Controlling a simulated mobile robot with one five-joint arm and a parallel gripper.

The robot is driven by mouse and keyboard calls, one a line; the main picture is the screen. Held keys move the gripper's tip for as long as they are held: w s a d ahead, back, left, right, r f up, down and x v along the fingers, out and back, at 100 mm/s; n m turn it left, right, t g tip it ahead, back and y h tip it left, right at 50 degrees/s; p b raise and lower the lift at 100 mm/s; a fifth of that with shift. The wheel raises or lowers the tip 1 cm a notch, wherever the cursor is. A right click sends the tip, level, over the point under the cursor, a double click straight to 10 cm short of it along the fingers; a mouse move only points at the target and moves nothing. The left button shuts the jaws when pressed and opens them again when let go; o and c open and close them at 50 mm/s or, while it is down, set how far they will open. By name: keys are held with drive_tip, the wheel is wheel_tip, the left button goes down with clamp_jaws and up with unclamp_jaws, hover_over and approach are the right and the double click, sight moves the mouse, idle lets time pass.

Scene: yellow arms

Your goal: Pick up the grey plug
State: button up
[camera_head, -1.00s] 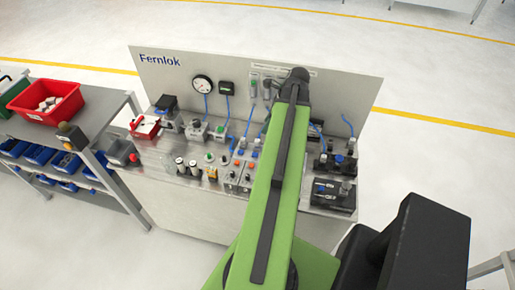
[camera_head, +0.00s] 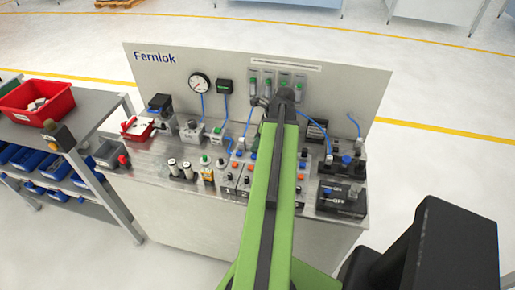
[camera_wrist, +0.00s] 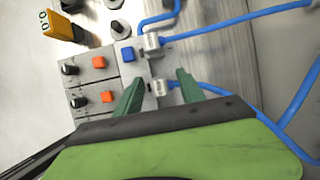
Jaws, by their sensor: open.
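In the wrist view, my gripper (camera_wrist: 158,84) is open, with its two green fingers spread above the bench. A small grey fitting (camera_wrist: 160,88) with a blue hose on its right lies between the fingers in the picture. It may be the grey plug, but I cannot tell for sure. A second, similar grey fitting (camera_wrist: 152,42) with a blue hose sits just beyond it. I see no contact between the fingers and either fitting.
Blue hoses (camera_wrist: 235,22) cross beside the right finger. Orange and blue buttons and black knobs (camera_wrist: 69,69) stand to the left. The bench has an upright Fernlok panel (camera_head: 160,85). A red bin (camera_head: 38,102) sits on a side table at left.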

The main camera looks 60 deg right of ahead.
drive_tip(key=shift+r, duration=0.1)
clamp_jaws()
